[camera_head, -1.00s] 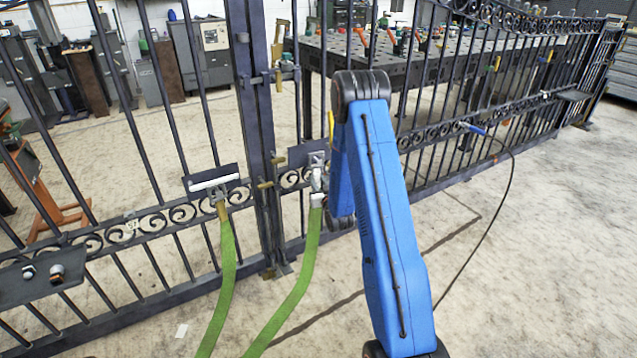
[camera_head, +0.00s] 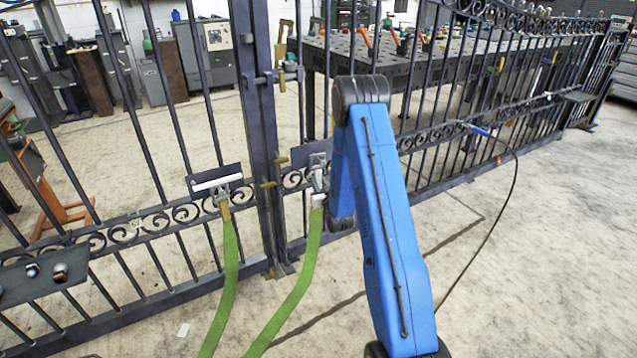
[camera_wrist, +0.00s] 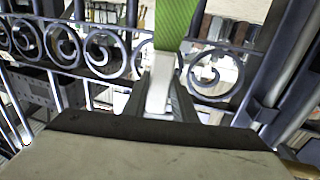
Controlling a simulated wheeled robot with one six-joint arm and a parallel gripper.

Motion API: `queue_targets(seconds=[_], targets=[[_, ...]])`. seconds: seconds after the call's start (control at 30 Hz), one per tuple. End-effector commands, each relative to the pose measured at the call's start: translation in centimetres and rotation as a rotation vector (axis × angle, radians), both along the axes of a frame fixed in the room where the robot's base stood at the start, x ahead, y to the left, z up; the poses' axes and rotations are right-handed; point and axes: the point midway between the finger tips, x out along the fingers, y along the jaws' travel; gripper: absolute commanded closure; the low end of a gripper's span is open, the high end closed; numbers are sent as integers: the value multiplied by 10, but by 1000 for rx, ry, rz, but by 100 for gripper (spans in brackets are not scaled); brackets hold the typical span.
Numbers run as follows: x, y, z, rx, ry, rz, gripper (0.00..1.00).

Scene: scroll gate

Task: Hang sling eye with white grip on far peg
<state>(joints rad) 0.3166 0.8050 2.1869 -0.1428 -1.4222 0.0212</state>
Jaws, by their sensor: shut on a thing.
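A green sling (camera_head: 296,290) hangs in two strands in front of the dark gate. Its right strand ends in a white grip (camera_head: 318,201). In the wrist view my gripper (camera_wrist: 163,88) is shut on the white grip (camera_wrist: 160,82), with green webbing (camera_wrist: 178,22) beyond it. In the head view my gripper (camera_head: 317,178) is small, at the gate beside a dark plate (camera_head: 312,152). The left strand ends in a tan grip (camera_head: 224,209) at a dark plate with a white stripe (camera_head: 214,182). I cannot make out the sling eye or the far peg clearly.
The gate's scrollwork band (camera_head: 160,222) and bars stand close to my gripper. A thick gate post (camera_head: 262,130) rises between the strands. A plate with bolts (camera_head: 45,276) is at lower left. A black cable with a blue handle (camera_head: 479,131) hangs at right. The floor in front is open.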

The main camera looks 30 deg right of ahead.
Motion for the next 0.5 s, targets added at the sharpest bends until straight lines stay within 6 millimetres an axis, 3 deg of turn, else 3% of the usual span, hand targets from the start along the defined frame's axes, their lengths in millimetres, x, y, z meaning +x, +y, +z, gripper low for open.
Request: queue_targets(seconds=[0.2, 0.23, 0.3, 0.5], targets=[[0, 0, 0, 0, -1, 0, 100], [0, 0, 0, 0, -1, 0, 68], [0, 0, 0, 0, -1, 0, 53], [0, 0, 0, 0, 0, 0, 53]])
